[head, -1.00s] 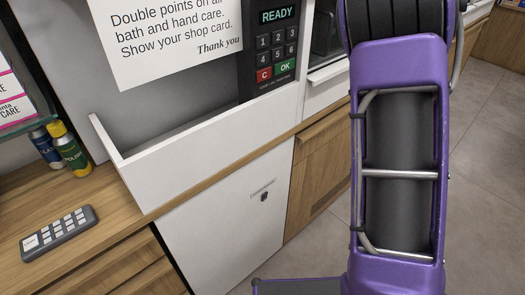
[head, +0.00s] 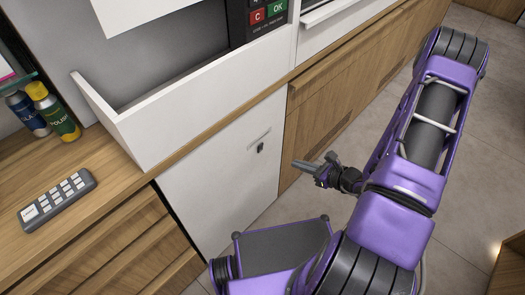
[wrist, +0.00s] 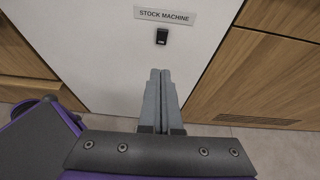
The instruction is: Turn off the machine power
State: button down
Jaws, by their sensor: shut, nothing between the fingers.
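The stock machine is a white cabinet front (head: 215,185) set into the wooden counter. In the wrist view it carries a label reading "STOCK MACHINE" (wrist: 164,16). A small black switch (wrist: 161,36) sits just below the label; it also shows in the head view (head: 261,148). My gripper (head: 300,170) is shut and empty, to the right of and slightly below the switch in the head view. In the wrist view my gripper (wrist: 160,75) points up toward the switch, with a visible gap between them. The switch's position is too small to read.
A grey remote (head: 56,200) lies on the wooden counter at left, near a yellow-capped bottle (head: 53,110) and a blue bottle (head: 27,112). A white tray wall (head: 200,97) and a keypad (head: 268,15) stand above the cabinet. Open floor (head: 465,190) lies at right.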

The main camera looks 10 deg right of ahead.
jog(key=shift+a, duration=0.1)
dwell(0.3)
jog(key=b, duration=0.1)
send_near(261, 148)
notch_tip(261, 148, down, 3)
jog(key=w+a, duration=0.3)
jog(key=w, duration=0.1)
jog(key=shift+w+a+r, duration=0.1)
jog(key=shift+w+a, duration=0.1)
jog(key=shift+w, duration=0.1)
